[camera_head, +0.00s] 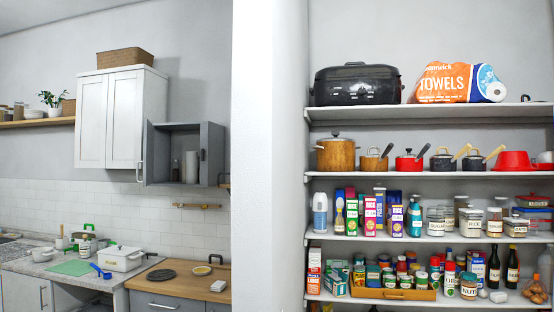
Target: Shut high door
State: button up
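A small grey wall cabinet (184,128) hangs to the right of a white cabinet in the left half of the head view. Its front stands open and its inside shows, with a pale cylinder (192,167) and a darker item in it. A grey panel (149,155) stands out at its left side, and another grey panel (213,155) is at its right; I cannot tell for certain which is a swung-out door. The white cabinet's doors (109,120) look shut. My gripper is not in view.
A worktop with a wooden part (180,280) runs below, holding a white pot (121,259), a green board (71,267) and a dark round plate. A white wall edge (260,160) separates this from shelves (430,175) of pans, jars and boxes on the right.

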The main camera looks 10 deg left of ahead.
aim_at(145, 153)
jog(key=i+j, duration=0.1)
jog(key=j, duration=0.45)
jog(key=i+j+u, duration=0.1)
jog(key=j, duration=0.5)
jog(key=i+j, duration=0.15)
jog(key=j, duration=0.4)
jog(key=i+j+u, duration=0.1)
jog(key=j, duration=0.5)
jog(key=i+j+u, duration=0.1)
jog(key=j, duration=0.45)
jog(key=i+j, duration=0.25)
jog(key=j, duration=0.3)
jog(key=i+j+u, duration=0.1)
jog(key=j, duration=0.4)
jog(key=i+j, duration=0.25)
jog(key=j, duration=0.3)
jog(key=i+j, duration=1.35)
jog(key=i+u, duration=0.05)
